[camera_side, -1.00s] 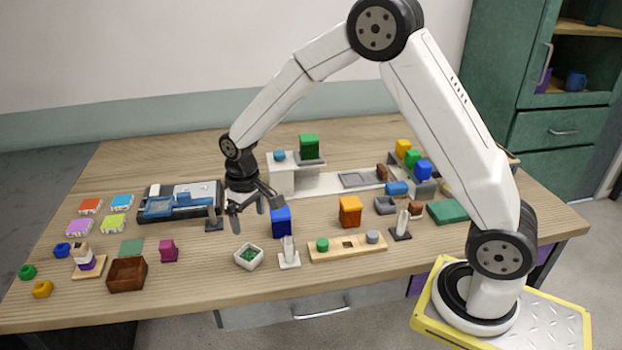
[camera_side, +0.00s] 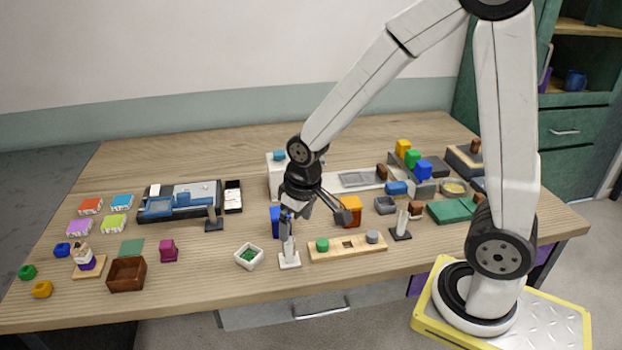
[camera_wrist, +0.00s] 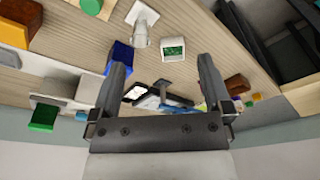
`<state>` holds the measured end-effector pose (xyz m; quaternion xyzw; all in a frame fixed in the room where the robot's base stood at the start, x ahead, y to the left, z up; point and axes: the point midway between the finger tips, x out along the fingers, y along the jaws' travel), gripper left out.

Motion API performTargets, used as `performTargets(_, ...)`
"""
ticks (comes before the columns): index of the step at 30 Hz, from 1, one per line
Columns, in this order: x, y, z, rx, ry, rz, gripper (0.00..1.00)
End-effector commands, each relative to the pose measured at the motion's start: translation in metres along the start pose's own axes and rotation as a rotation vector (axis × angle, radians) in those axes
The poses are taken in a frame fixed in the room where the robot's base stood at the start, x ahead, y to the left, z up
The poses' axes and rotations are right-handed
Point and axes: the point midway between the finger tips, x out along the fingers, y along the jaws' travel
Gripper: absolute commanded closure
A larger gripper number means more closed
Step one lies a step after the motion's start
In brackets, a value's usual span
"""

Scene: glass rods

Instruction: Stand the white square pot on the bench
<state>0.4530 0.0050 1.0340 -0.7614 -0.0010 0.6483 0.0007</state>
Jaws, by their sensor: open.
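The white square pot (camera_side: 248,256) sits on the wooden bench (camera_side: 200,277) near its front edge, with a speckled green filling showing in its opening. I cannot tell for sure whether it is upright or tipped. In the wrist view the pot (camera_wrist: 173,52) shows beyond my fingers, its green opening facing the camera. My gripper (camera_side: 319,215) is open and empty, above the bench to the right of the pot and apart from it. My fingers (camera_wrist: 163,68) are spread wide in the wrist view, with nothing between them.
A white post on a base (camera_side: 289,258) stands just right of the pot. A blue block (camera_side: 275,221) and an orange block (camera_side: 351,211) are close to my gripper. A wooden peg board (camera_side: 348,248) lies to the right. The bench left of the pot, up to the magenta block (camera_side: 169,250), is clear.

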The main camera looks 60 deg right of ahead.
Motion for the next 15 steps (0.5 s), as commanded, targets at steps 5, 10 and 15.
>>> performTargets(5, -0.008, 0.004, 0.039, 0.001, 0.048, 0.002, 0.0)
performTargets(10, -0.01, 0.005, 0.057, 0.001, 0.069, 0.002, 0.0)
performTargets(15, -0.009, 0.005, 0.061, 0.0, 0.073, 0.003, 0.0)
